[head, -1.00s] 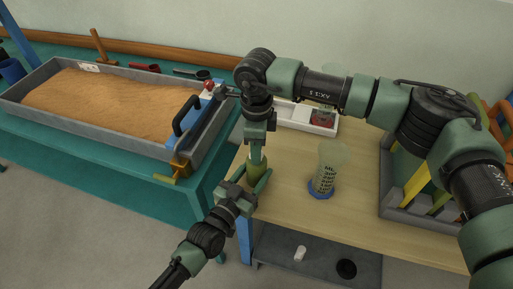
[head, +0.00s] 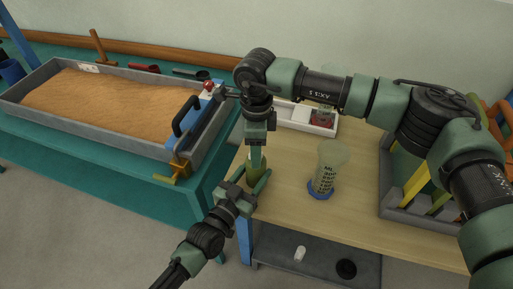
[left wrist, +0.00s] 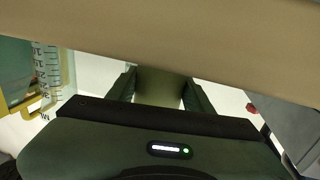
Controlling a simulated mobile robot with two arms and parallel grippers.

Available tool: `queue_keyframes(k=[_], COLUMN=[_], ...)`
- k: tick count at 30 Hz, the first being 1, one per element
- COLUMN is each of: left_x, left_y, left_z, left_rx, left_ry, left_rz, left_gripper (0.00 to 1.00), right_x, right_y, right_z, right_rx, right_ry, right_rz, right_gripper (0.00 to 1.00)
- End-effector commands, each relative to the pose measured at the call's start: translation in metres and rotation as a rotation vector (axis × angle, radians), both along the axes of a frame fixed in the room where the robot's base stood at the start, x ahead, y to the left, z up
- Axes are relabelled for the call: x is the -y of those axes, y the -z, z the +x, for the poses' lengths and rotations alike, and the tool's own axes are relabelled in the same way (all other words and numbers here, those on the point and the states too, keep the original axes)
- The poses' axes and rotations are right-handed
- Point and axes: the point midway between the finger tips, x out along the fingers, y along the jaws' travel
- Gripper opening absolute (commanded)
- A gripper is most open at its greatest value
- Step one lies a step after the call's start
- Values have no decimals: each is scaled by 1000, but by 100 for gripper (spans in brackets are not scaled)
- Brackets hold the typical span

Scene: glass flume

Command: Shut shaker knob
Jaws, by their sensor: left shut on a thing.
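An olive-green bottle-like shaker (head: 254,170) is held upright at the left edge of the wooden table, between my two arms. My left gripper (head: 250,181) is shut around its body from below left. The left wrist view shows the olive body (left wrist: 159,87) between the two fingers. My right gripper (head: 257,152) points straight down at the shaker's top. Its fingers cover the top, so the knob is hidden and I cannot tell whether they grip it.
A white tray (head: 291,115) lies behind. A grey rack (head: 399,214) is at right. The sand-filled flume (head: 55,119) is at left. Bare tabletop (head: 370,232) lies in front.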

Motion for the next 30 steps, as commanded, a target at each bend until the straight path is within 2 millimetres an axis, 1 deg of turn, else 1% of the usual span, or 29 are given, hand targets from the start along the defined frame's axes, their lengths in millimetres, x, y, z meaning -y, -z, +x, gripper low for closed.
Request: queue_keyframes(k=[2, 5, 8, 15, 19, 24, 30], left_x=[0, 0, 0, 1, 1, 1, 1], left_y=[1, 1, 1, 1, 1, 1, 1], left_z=[0, 0, 0, 0, -1, -1, -1], left_rx=[-3, -3, -2, -2, -2, -2, -2], left_ry=[1, 1, 1, 1, 1, 1, 1], left_rz=[2, 2, 1, 1, 1, 1, 1], left_gripper=[4, 4, 4, 4, 4, 4, 4], right_x=[0, 0, 0, 0, 0, 0, 0], right_y=[-3, -13, -32, -84, -104, -118, -120], right_z=[0, 1, 1, 1, 1, 0, 0], right_rx=[0, 2, 3, 4, 3, 1, 0], right_ry=[0, 0, -1, 0, 0, 0, 0], right_rz=[1, 0, 1, 1, 1, -1, 0], right_gripper=[53, 53, 53, 53, 53, 53, 53])
